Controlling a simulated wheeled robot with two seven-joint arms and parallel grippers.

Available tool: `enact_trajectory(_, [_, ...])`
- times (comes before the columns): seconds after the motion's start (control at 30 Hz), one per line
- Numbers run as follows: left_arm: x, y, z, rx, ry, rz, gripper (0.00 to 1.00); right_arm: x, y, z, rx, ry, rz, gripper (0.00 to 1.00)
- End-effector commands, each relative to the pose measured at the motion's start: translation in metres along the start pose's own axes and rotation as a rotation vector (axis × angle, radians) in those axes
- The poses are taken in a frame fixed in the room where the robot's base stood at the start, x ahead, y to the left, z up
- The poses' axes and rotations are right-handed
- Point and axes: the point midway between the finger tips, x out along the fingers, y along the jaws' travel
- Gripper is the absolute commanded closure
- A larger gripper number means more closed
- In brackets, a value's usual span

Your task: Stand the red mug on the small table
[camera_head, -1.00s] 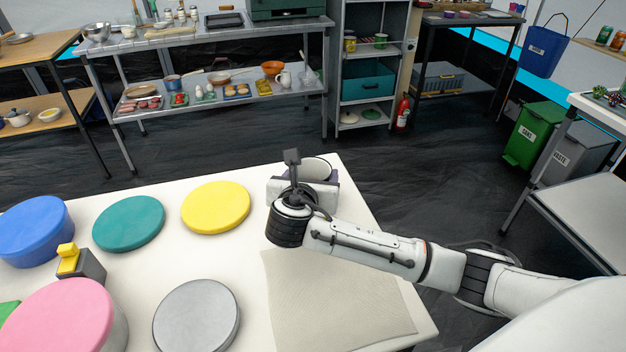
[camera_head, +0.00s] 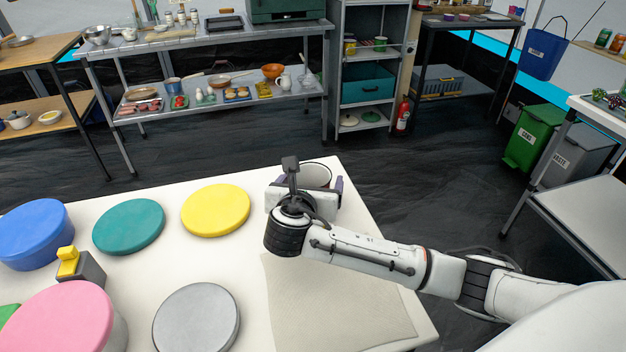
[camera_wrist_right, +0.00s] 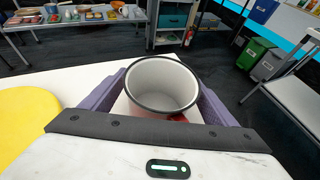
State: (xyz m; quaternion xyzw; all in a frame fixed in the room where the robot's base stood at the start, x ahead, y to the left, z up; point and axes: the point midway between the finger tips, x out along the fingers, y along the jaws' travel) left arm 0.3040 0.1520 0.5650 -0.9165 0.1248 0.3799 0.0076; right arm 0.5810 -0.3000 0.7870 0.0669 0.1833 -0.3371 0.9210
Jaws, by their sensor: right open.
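The mug (camera_head: 318,174) stands at the far right corner of the white table (camera_head: 262,240). It has a white inside and a dark rim; in the right wrist view a little red of the mug (camera_wrist_right: 179,118) shows low at its front. Most of its outside is hidden by my right gripper (camera_head: 314,184). The right gripper is open, its two purple fingers on either side of the mug; whether they touch it I cannot tell. My left gripper is not in view. Which table counts as the small one I cannot tell.
Large round lids or tins, among them yellow (camera_head: 215,210), teal (camera_head: 129,227) and grey (camera_head: 196,318), stand left on the white table. A beige mat (camera_head: 335,305) lies at its front right, partly under my arm. A white-topped table (camera_head: 597,205) stands at the right, beyond open floor.

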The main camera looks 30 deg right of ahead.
Motion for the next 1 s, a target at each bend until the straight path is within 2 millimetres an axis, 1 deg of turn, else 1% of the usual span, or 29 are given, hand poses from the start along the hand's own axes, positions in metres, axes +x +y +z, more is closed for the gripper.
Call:
enact_trajectory(0.03, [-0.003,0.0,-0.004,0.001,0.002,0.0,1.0,-0.011,0.001,0.001,0.0,0.002,0.004,0.19])
enact_trajectory(0.3, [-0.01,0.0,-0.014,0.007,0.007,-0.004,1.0,-0.07,0.001,0.002,0.001,0.003,0.005,0.19])
enact_trajectory(0.4, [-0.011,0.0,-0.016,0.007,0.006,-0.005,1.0,-0.088,0.001,0.002,0.002,0.003,0.005,0.19])
enact_trajectory(0.5, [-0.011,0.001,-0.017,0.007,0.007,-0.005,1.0,-0.1,0.001,0.001,0.0,0.001,0.003,0.19])
enact_trajectory(0.6, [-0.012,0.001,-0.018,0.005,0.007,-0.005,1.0,-0.107,0.0,0.0,0.0,0.002,0.002,0.19])
enact_trajectory(0.7, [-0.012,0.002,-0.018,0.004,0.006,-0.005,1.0,-0.11,0.0,0.0,0.0,0.002,0.0,0.19])
enact_trajectory(1.0, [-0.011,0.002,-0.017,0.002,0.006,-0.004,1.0,-0.11,0.0,0.0,0.0,0.001,0.0,0.19])
